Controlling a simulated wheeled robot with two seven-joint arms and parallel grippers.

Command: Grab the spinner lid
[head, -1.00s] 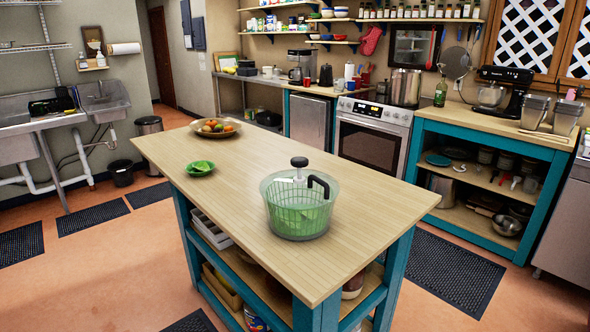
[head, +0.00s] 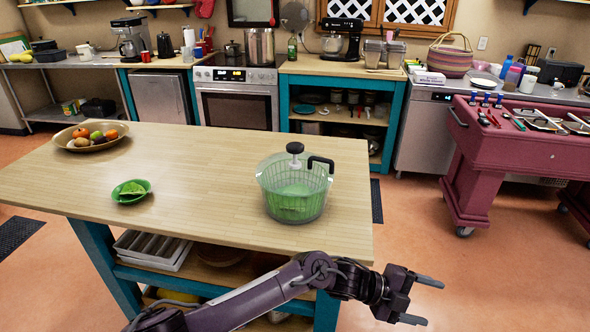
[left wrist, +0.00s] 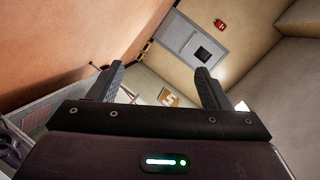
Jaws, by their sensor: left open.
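The salad spinner (head: 294,192) stands upright on the wooden island, near its right end, in the head view. It has a clear bowl with a green basket inside. Its clear lid (head: 281,166) sits on top, with a black pump knob (head: 295,148) in the middle and a black handle at the right rim. My left gripper (head: 428,301) is open and empty, in front of and to the right of the island, apart from the spinner. Its two fingers also show in the left wrist view (left wrist: 158,82), with nothing between them. My right gripper is not in view.
The island top (head: 210,200) also holds a fruit bowl (head: 92,145) at the far left and a small green bowl (head: 131,196) with leaves. The wood around the spinner is clear. A maroon cart (head: 520,150) stands at the right, with open floor before it.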

